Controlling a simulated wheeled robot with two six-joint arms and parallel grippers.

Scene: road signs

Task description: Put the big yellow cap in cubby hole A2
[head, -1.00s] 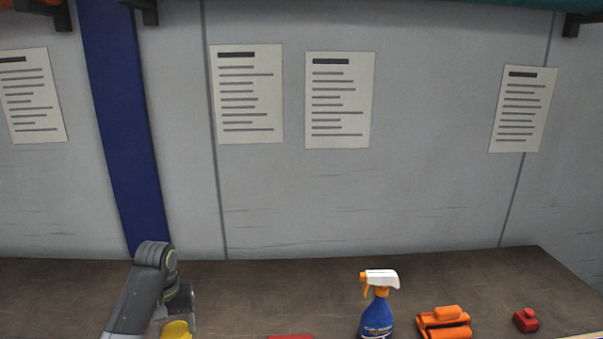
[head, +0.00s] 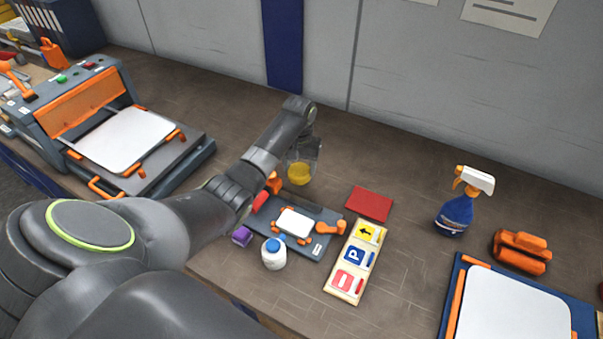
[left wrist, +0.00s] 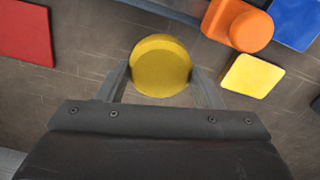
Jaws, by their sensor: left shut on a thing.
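The big yellow cap (head: 299,173) is round and sits between the fingers of my left gripper (head: 301,170) in the head view, over the workbench. In the left wrist view the yellow cap (left wrist: 161,66) is between both fingertips of the left gripper (left wrist: 161,74), which is shut on it. No cubby holes show in either view now. My right gripper is not in view.
A small grey press (head: 322,246), white bottle (head: 273,254), purple block (head: 242,236), red sheet (head: 369,203) and sign tray (head: 345,290) lie near. A large press (head: 75,115) stands left; a spray bottle (head: 456,212) and orange object (head: 520,251) stand right.

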